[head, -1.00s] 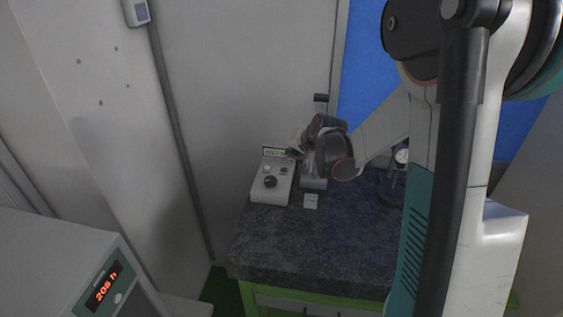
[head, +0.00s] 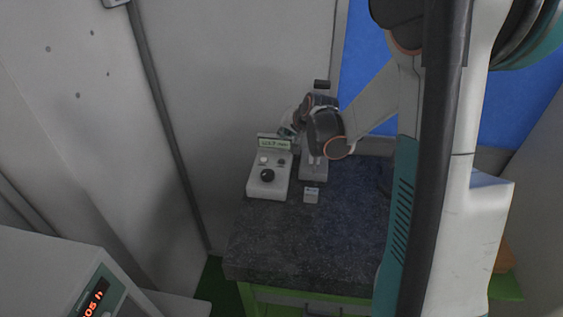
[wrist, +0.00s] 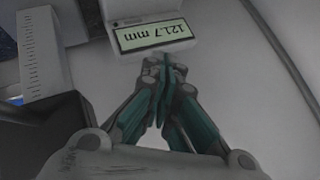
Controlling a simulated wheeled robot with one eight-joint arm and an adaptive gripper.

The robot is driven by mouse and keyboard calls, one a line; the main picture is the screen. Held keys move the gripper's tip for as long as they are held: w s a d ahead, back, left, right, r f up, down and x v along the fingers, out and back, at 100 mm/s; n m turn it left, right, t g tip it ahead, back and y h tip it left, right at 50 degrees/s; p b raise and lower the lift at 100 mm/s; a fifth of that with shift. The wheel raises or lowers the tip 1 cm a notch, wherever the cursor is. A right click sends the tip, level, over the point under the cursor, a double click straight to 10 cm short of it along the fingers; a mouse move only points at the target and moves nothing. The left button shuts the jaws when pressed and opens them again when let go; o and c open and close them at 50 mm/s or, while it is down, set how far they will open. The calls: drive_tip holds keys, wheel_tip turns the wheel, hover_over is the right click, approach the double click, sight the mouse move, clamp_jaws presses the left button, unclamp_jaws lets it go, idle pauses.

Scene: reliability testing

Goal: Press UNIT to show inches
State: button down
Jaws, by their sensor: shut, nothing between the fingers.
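The white measuring unit (head: 267,187) stands on the dark bench with its display (head: 275,143) at the back. On its face are a pale round button (head: 263,160), a small dark button and a large dark knob (head: 267,175); no UNIT label is legible. In the wrist view the display (wrist: 154,34) appears upside down and reads 121.7 mm. My gripper (wrist: 165,62) is shut and empty, its fingertips at the display's edge in that view; contact cannot be told. In the head view my gripper (head: 287,131) is behind and right of the display, partly hidden by my wrist.
A grey stand (head: 313,170) rises right of the unit, and a graduated scale (wrist: 38,55) shows in the wrist view. A small white block (head: 311,195) lies in front of it. The bench top (head: 300,240) is clear in front. A box with a red readout (head: 94,297) is at lower left.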

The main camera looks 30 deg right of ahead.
drive_tip(key=b, duration=0.4)
hover_over(284, 160)
wheel_tip(284, 160, down, 7)
drive_tip(key=shift+r, duration=0.1)
drive_tip(key=shift+f+b, duration=0.65)
drive_tip(key=shift+b, duration=0.05)
idle(0.6)
drive_tip(key=shift+f+b, duration=0.4)
drive_tip(key=shift+b, duration=0.15)
drive_tip(key=shift+f+b, duration=0.35)
idle(0.5)
drive_tip(key=shift+r, duration=0.15)
drive_tip(key=shift+s+d+r+p, duration=0.1)
drive_tip(key=shift+r+p, duration=0.35)
drive_tip(key=shift+r, duration=0.25)
